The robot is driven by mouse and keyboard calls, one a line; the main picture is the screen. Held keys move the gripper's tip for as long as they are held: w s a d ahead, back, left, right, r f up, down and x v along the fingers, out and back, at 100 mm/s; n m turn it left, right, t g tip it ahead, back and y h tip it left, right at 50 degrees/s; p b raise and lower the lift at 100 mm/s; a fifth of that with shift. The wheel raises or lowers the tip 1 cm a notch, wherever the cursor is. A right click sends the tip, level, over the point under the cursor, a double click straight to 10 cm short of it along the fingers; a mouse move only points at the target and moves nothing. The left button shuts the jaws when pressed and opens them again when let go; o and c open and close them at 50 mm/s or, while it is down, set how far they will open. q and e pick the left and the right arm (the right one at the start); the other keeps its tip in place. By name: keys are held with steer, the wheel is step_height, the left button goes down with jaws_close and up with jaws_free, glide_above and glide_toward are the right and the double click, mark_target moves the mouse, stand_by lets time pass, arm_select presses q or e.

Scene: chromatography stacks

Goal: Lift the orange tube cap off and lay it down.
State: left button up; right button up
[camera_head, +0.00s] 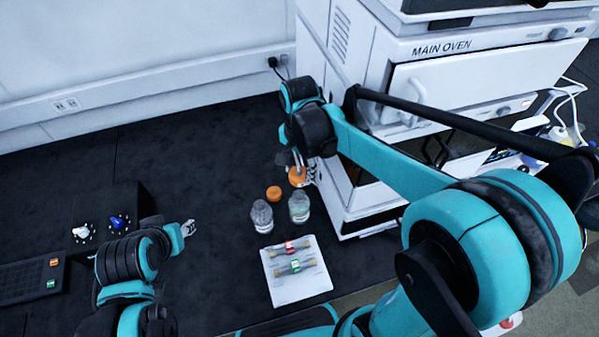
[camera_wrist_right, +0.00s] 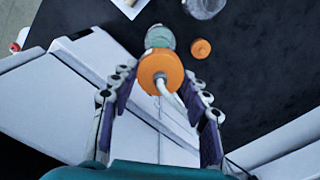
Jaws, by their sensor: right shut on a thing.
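The orange tube cap (camera_head: 298,177) has a white tube at its top, seen in the right wrist view (camera_wrist_right: 152,66). My right gripper (camera_head: 299,168) is shut on it; its fingers show on both sides in the right wrist view (camera_wrist_right: 160,86). The cap appears just above a clear bottle with greenish contents (camera_head: 299,208), which also shows behind it in the wrist view (camera_wrist_right: 160,37). A second orange cap (camera_head: 274,193) lies on the dark bench beside an uncapped-looking clear bottle (camera_head: 262,216). My left gripper (camera_head: 188,228) is away to the left, its fingers too small to judge.
A white tray (camera_head: 290,292) with two small columns lies in front of the bottles. The white oven stack (camera_head: 440,85) stands close on the right. A box with knobs (camera_head: 110,212) and a keypad (camera_head: 30,283) are at left. The bench between is clear.

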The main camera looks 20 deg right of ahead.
steer(key=shift+r+p, duration=1.25)
steer(key=shift+r, duration=0.35)
steer(key=shift+f, duration=0.1)
